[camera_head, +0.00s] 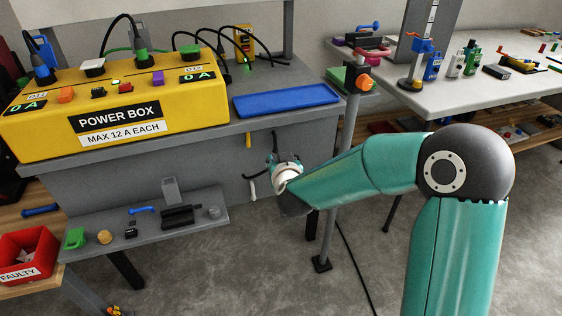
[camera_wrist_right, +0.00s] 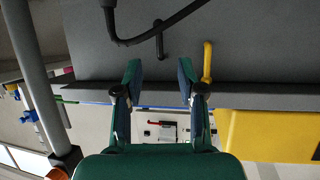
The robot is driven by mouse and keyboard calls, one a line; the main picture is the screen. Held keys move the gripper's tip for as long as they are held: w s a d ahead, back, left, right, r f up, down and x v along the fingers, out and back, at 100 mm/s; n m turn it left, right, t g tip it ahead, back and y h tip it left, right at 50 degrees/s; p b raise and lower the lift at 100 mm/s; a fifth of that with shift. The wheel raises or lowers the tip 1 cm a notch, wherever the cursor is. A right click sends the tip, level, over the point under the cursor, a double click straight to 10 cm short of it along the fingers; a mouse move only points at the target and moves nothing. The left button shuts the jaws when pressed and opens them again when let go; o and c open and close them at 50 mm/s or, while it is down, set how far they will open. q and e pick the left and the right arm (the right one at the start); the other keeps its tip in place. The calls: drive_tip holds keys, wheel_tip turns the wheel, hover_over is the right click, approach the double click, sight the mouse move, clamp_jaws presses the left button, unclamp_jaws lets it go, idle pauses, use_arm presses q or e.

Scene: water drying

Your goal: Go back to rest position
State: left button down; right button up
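My right arm comes in from the lower right in the head view and reaches toward the grey bench front. Its gripper (camera_head: 273,155) is small there and partly hidden behind the wrist. In the right wrist view the two fingers of this gripper (camera_wrist_right: 160,76) stand apart with nothing between them. They face the grey panel (camera_wrist_right: 240,55), which has a yellow hook (camera_wrist_right: 207,62) and a dark hook (camera_wrist_right: 159,40). My left gripper is not in view.
The yellow power box (camera_head: 115,105) and a blue tray (camera_head: 285,100) stand on the bench. A grey post (camera_head: 344,130) rises close to my right forearm. A lower shelf (camera_head: 160,235) holds small parts, with a red bin (camera_head: 28,255) at left. Floor (camera_head: 230,280) is clear in front.

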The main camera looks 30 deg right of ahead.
drive_tip(key=shift+s+a+r, duration=0.15)
drive_tip(key=shift+s, duration=0.2)
drive_tip(key=s+a+f+n+g+y, duration=0.1)
drive_tip(key=s+a+f+g, duration=0.15)
drive_tip(key=f, duration=0.55)
drive_tip(key=s+a+f+n+g+y, duration=0.1)
drive_tip(key=s+a+f+y, duration=0.15)
drive_tip(key=f, duration=0.55)
drive_tip(key=s+a+f+n+g+y, duration=0.1)
drive_tip(key=s+a+f+g, duration=0.2)
drive_tip(key=f, duration=0.6)
drive_tip(key=s+a+f+n+g+y, duration=0.1)
drive_tip(key=s+a+f+g+y, duration=0.15)
drive_tip(key=s+a+f, duration=0.7)
drive_tip(key=s+a+g+y, duration=0.2)
drive_tip(key=s+a+g, duration=0.1)
drive_tip(key=s, duration=0.7)
wheel_tip(320, 180, up, 28)
drive_tip(key=m+p, duration=0.1)
drive_tip(key=p, duration=2.6)
drive_tip(key=shift+w, duration=0.2)
